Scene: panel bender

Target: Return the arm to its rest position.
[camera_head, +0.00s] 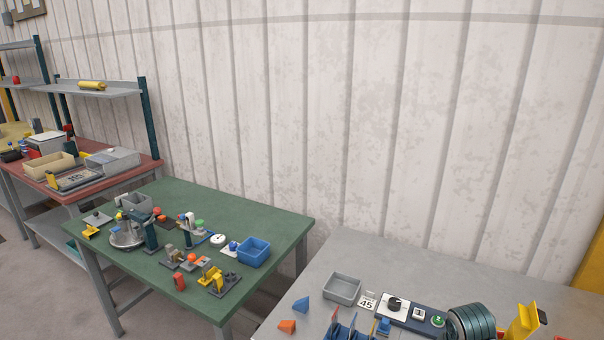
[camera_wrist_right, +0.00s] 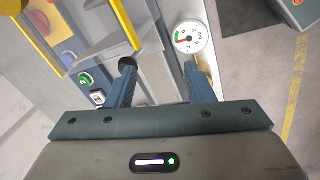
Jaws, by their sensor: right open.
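My right gripper (camera_wrist_right: 160,80) shows in the right wrist view. Its two blue fingers stand apart with nothing held between them. A round white gauge (camera_wrist_right: 190,38) with a green and red scale lies just past the right fingertip. A dark round knob shows at the left fingertip; I cannot tell whether they touch. Neither gripper can be made out in the head view, and my left gripper is in no view.
The grey table (camera_head: 330,250) holds a grey tray (camera_head: 342,289), a control panel (camera_head: 410,313), a ribbed dark cylinder (camera_head: 472,322) and a yellow bracket (camera_head: 522,322). A green table (camera_head: 245,210) with several fixtures stands left. A green button (camera_wrist_right: 86,79) and yellow frame (camera_wrist_right: 42,42) lie near the right gripper.

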